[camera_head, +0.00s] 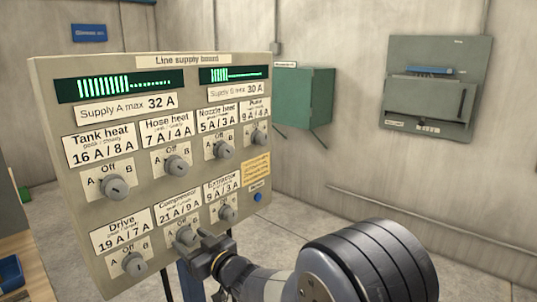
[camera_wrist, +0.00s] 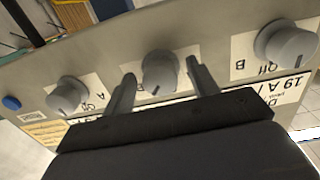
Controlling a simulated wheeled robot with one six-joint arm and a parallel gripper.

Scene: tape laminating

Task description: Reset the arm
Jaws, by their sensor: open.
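The line supply board (camera_head: 45,120) carries two rows of grey knobs under labels. My gripper (camera_head: 205,252) is at the lower row, by the Compressor knob (camera_head: 184,236). In the wrist view my gripper (camera_wrist: 160,69) is open, with one finger on each side of this knob (camera_wrist: 159,74); I cannot tell whether they touch it. The Drive knob (camera_head: 134,263) is to its left and the Extraction knob (camera_head: 228,212) to its right. The upper row has the Tank heat (camera_head: 116,187), Hose heat (camera_head: 178,166) and Nozzle heat (camera_head: 224,149) knobs and one more (camera_head: 259,137).
Green bar displays for Supply A (camera_head: 120,85) and Supply B (camera_head: 234,73) are lit. A blue button (camera_head: 257,197) is at the board's lower right. A green cabinet (camera_head: 304,97) and a grey wall box (camera_head: 430,97) hang behind. Floor is clear right of the board.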

